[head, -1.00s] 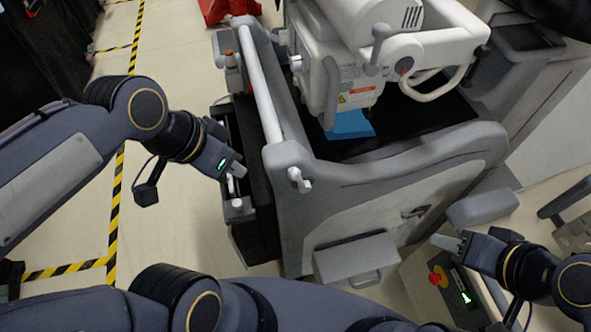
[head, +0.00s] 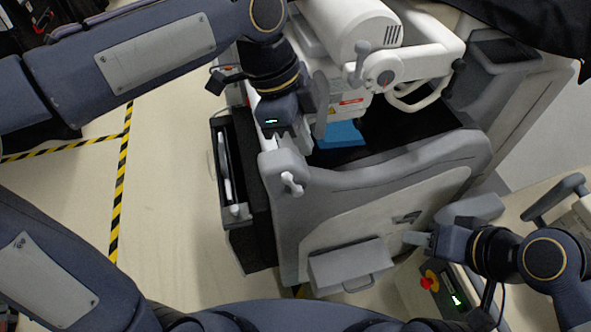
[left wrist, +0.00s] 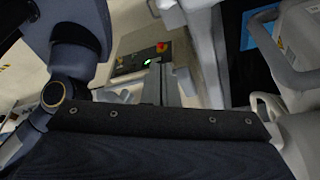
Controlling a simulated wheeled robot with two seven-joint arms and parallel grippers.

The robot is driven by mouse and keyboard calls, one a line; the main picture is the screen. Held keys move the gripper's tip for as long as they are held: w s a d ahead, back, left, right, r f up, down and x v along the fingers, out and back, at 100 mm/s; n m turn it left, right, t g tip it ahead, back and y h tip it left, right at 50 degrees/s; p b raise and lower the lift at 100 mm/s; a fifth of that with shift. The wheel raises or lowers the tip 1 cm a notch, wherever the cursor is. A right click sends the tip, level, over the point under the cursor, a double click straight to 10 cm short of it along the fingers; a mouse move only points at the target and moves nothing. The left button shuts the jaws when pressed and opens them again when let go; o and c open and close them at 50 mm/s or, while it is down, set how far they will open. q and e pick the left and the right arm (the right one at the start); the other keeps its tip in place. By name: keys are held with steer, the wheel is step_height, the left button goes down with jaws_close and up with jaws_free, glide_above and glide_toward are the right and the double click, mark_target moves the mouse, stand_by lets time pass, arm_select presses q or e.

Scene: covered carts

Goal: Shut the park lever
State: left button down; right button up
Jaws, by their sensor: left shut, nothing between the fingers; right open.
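A small pale lever (head: 291,184) sticks out at the near corner of the grey cart (head: 350,190), below the end of its push bar; it may be the park lever. My left gripper (head: 277,143) is shut and empty, pointing down just above that corner. It is a little above and left of the lever, and the picture does not settle whether it touches the cart. In the left wrist view, the shut fingers (left wrist: 159,80) show against the cart's side. My right gripper (head: 417,239) is open, at the right near the cart's side panel.
A black side bin (head: 233,205) hangs on the cart's left. A white machine (head: 365,50) stands on top. A grey step-like box (head: 345,265) juts from the cart's front. A control box with a red button (head: 430,280) is at lower right. Open floor lies left.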

mark_target(292, 186)
arm_select(q)
steer(key=shift+f, duration=0.1)
step_height(292, 186, down, 9)
steer(key=shift+d+f+p, duration=0.1)
steer(key=shift+p, duration=0.3)
steer(key=shift+a, duration=0.35)
steer(key=shift+w+a, duration=0.1)
steer(key=shift+a, duration=0.1)
